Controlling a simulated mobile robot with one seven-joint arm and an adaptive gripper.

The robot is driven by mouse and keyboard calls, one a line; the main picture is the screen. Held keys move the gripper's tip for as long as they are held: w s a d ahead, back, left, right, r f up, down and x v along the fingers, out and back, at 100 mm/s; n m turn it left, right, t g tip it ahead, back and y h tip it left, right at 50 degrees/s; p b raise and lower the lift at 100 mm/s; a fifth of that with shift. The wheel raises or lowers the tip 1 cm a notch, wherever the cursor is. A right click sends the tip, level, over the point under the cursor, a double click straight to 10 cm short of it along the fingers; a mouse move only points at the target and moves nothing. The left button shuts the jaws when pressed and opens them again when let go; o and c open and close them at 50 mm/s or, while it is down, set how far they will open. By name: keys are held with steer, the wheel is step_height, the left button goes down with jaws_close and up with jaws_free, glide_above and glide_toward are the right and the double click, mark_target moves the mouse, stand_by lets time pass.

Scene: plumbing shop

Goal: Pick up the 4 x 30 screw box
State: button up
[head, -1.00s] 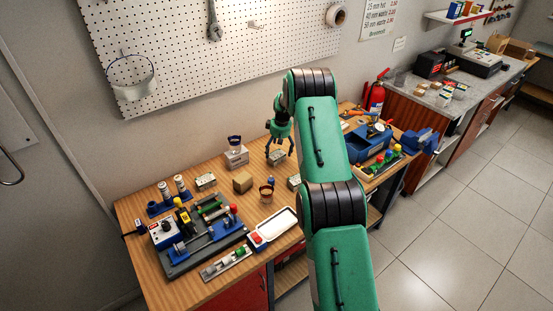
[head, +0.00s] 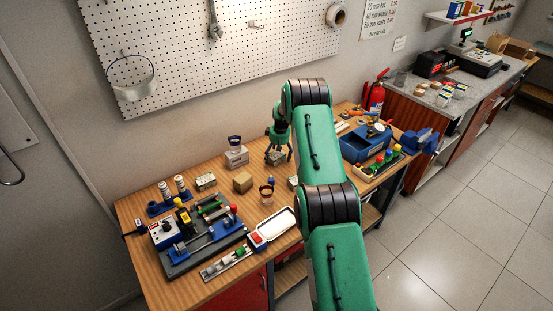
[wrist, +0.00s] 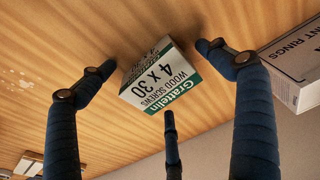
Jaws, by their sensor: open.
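The 4 x 30 screw box (wrist: 160,78) is a small white and green carton marked "Grattelin wood screws 4 x 30". In the wrist view it lies on the wooden bench top between the spread fingers of my gripper (wrist: 153,75). One finger is at its left, one at its right and a third at its lower side. The fingers are open, and I cannot tell whether any touches the box. In the head view my gripper (head: 278,156) points down over the bench with the box (head: 275,158) small and partly hidden between its fingers.
A box marked "rings" (wrist: 295,70) lies close to the right finger in the wrist view. On the bench (head: 222,178) stand a brown box (head: 243,182), a small carton (head: 205,181), a cup (head: 266,193) and a white tray (head: 277,226). A blue toolbox (head: 367,145) is at the right.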

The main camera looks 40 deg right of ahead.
mark_target(276, 154)
steer(key=c, duration=1.8)
steer(key=shift+o, duration=0.2)
steer(key=shift+r, duration=0.2)
steer(key=shift+r, duration=0.6)
steer(key=c, duration=0.5)
step_height(276, 154, up, 8)
steer(key=shift+r, duration=0.25)
steer(key=shift+c, duration=0.2)
